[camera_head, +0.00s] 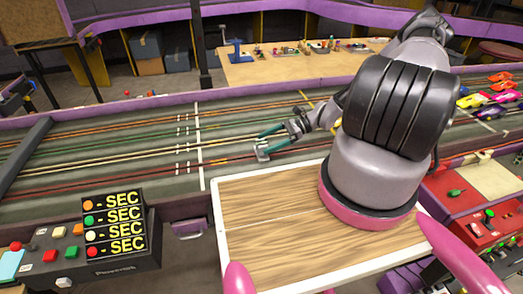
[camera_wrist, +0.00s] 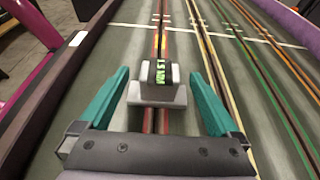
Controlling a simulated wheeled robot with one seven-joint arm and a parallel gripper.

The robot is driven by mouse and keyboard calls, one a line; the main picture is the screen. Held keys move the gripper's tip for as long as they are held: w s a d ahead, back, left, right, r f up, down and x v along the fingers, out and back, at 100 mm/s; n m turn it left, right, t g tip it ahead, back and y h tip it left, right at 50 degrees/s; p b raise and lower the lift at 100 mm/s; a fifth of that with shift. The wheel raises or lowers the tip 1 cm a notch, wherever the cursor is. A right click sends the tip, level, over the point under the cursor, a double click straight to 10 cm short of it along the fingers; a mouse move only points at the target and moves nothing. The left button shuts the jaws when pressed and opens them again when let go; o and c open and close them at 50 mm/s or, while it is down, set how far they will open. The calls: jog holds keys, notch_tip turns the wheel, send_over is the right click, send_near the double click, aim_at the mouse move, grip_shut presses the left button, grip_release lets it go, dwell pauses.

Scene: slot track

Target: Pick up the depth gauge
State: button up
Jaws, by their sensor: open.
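The depth gauge (camera_wrist: 157,95) is a small grey block with a dark upright part and a green lit display. It stands upright over the red-lined slot of the track in the wrist view. In the head view the gauge (camera_head: 262,154) shows small and partly covered, close to the near edge of the track. My gripper (camera_wrist: 159,76) is open, with one teal finger to the left and one to the right of the gauge. Gaps show between the fingers and the gauge. In the head view my gripper (camera_head: 267,140) is low over the track.
The slot track (camera_head: 90,160) has several coloured lanes and a white cross line. A purple rail runs along its far side. A control box with "SEC" labels (camera_head: 113,222) stands at the near left. Several toy cars (camera_head: 490,97) are at the right. The track left of the gauge is clear.

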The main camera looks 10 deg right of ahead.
jog(key=shift+x, duration=1.25)
grip_shut()
jog(key=shift+r, duration=0.15)
